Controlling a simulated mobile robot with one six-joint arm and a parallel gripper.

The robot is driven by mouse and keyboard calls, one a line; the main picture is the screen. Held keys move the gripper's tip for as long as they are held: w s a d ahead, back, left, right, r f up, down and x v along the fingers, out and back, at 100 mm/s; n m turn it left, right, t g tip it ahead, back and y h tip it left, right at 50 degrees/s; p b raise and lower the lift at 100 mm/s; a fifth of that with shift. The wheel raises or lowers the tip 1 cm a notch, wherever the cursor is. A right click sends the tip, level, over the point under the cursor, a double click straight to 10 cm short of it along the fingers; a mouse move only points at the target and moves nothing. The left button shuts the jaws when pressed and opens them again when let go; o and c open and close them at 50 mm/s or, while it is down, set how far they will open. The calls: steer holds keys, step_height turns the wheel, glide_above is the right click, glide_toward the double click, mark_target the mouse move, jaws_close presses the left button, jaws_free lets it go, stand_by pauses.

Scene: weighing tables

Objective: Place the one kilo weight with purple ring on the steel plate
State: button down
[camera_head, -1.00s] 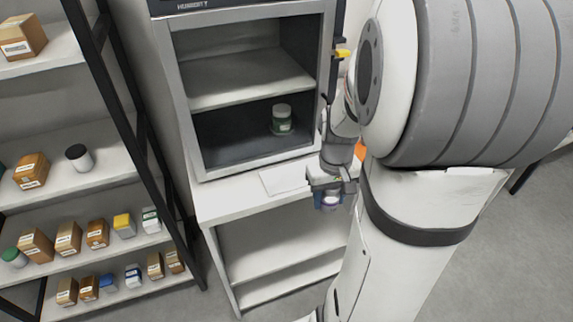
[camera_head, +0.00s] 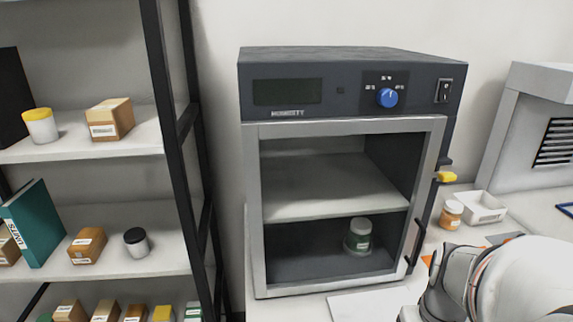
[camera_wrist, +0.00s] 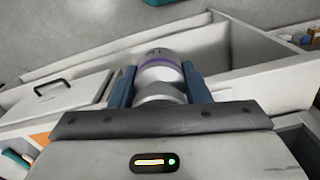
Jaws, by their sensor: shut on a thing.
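The weight with the purple ring (camera_wrist: 160,70) is in the wrist view, a light-coloured cylinder with a purple band. My gripper (camera_wrist: 159,82) is shut on it, with one blue finger on each side. The weight is held clear above the furniture and floor behind it. In the head view my gripper and the weight are out of frame; only part of my arm shows at the lower right. I cannot pick out the steel plate for certain in either view.
A white sheet (camera_head: 375,303) lies in front. An orange jar (camera_head: 451,215) and a white tray (camera_head: 484,207) are to its right. A loaded shelf rack (camera_head: 176,110) stands left.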

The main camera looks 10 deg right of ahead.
steer(key=w+p, duration=0.6)
steer(key=p, duration=0.2)
glide_above(375, 307)
steer(key=shift+s+f+p, duration=0.2)
steer(key=shift+f+p, duration=0.4)
steer(key=shift+f, duration=2.55)
steer(key=shift+w+f, duration=0.15)
steer(key=shift+f, duration=0.15)
steer(key=shift+f, duration=0.1)
steer(key=shift+f, duration=0.15)
steer(key=c, duration=0.8)
jaws_free()
